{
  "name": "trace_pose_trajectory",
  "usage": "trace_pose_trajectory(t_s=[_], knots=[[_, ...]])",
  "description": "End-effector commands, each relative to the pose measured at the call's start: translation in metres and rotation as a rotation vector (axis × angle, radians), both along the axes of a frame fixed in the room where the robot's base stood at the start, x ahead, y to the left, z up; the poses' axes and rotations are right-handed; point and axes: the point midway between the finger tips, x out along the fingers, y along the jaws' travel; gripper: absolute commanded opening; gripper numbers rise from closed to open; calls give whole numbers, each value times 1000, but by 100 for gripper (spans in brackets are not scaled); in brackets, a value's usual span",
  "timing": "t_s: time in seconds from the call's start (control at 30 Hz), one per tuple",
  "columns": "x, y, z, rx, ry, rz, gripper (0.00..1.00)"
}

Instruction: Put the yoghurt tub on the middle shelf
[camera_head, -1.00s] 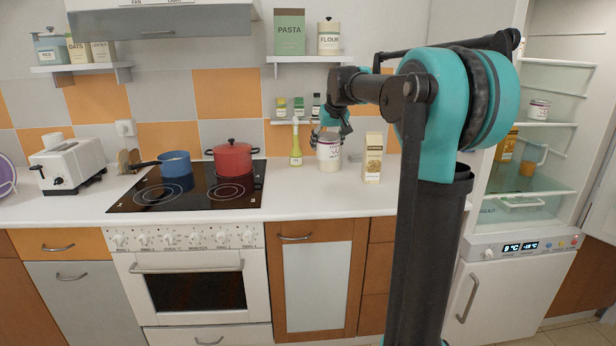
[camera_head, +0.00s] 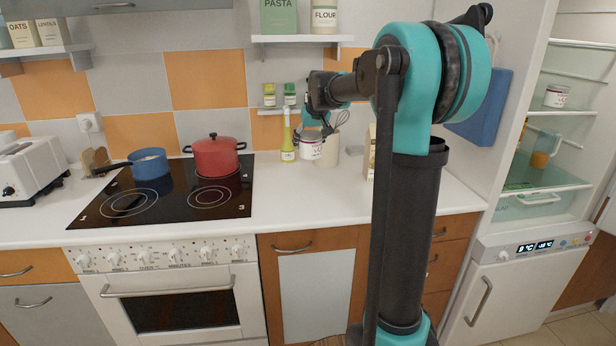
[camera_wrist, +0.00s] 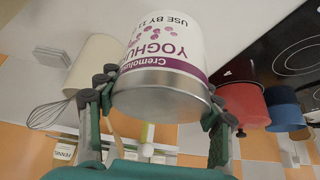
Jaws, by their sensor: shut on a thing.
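The yoghurt tub (camera_head: 311,148) is white with a purple band. My gripper (camera_head: 322,127) is shut on it over the back of the counter, beside a yellow-green bottle. In the wrist view the tub (camera_wrist: 165,52) is upside down in the picture, between the two fingers of my gripper (camera_wrist: 160,108). The open fridge at the right has several glass shelves. A shelf in the middle (camera_head: 580,114) bears a similar small white tub (camera_head: 556,96). Which shelf is meant is not marked.
A cream utensil pot (camera_head: 329,152) with a whisk and the bottle (camera_head: 288,142) stand close to the held tub. A carton (camera_head: 370,155) is partly behind my arm. A jug (camera_head: 544,150) stands lower in the fridge. A red pot (camera_head: 216,157) sits on the hob.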

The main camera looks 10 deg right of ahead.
Motion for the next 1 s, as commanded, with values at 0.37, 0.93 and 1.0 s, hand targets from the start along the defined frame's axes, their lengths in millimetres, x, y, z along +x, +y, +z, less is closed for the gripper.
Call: trace_pose_trajectory(t_s=[0.37, 0.93, 1.0], knots=[[0, 0, -82, 0, 0, 0, 26], [0, 0, -132, 0, 0, 0, 26], [0, 0, -131, 0, 0, 0, 26]])
